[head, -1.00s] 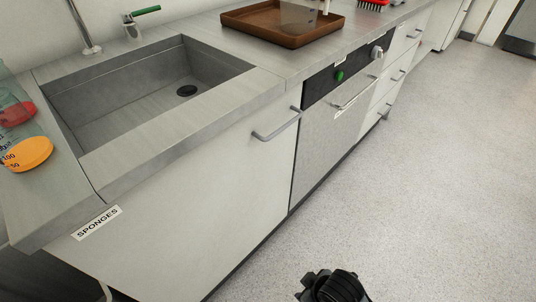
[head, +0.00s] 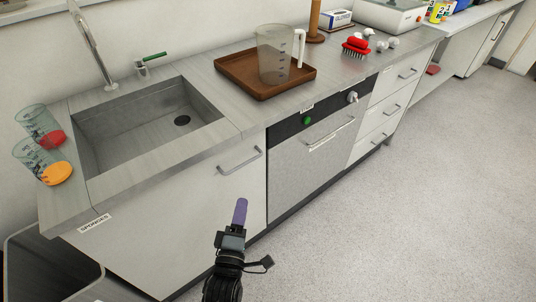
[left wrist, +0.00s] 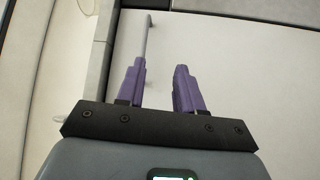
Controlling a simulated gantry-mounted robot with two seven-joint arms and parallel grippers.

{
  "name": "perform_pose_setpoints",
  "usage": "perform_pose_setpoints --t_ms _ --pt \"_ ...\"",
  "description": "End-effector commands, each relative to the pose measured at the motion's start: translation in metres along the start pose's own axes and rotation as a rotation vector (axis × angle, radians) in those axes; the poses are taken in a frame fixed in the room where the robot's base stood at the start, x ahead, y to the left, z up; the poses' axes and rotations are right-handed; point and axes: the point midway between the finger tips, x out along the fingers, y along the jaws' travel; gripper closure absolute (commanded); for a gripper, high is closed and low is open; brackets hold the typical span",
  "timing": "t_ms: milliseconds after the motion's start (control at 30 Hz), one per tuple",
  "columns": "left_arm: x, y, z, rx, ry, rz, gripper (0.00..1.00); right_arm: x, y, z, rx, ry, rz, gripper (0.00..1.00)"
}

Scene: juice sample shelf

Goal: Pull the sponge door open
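The sponge door (head: 165,225) is the pale cabinet front under the sink, with a SPONGES label (head: 95,223) at its upper left. It looks shut. Its grey bar handle (head: 239,161) is near the top right of the door. My left gripper (head: 240,205) is in front of the door, below the handle. In the left wrist view its two purple fingers (left wrist: 160,67) stand apart with nothing between them. A thin grey bar (left wrist: 149,36), which looks like the handle, lies beyond the left finger's tip. My right gripper is not in view.
Right of the door is an appliance with a handle (head: 332,133), then drawers (head: 383,116). On the counter are the sink (head: 150,125), beakers (head: 45,160), a brown tray (head: 235,75) with a clear jug (head: 275,55), and a red brush (head: 355,45). The floor (head: 420,210) in front is clear.

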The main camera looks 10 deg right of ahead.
Motion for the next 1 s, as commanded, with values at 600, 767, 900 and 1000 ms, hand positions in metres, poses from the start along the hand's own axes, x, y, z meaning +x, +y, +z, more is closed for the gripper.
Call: perform_pose_setpoints --t_ms 600,767,900,1000 --pt "0.079 0.024 -0.005 0.008 0.004 0.034 0.64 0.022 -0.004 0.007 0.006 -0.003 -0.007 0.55" --pt "0.1 0.025 -0.005 0.009 0.004 0.032 0.64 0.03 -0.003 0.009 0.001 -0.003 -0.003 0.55" --pt "0.111 0.025 -0.005 0.008 0.004 0.031 0.64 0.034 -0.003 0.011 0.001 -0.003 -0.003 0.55" --pt "0.116 0.027 -0.006 0.008 0.004 0.031 0.64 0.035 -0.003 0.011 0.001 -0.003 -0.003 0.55"
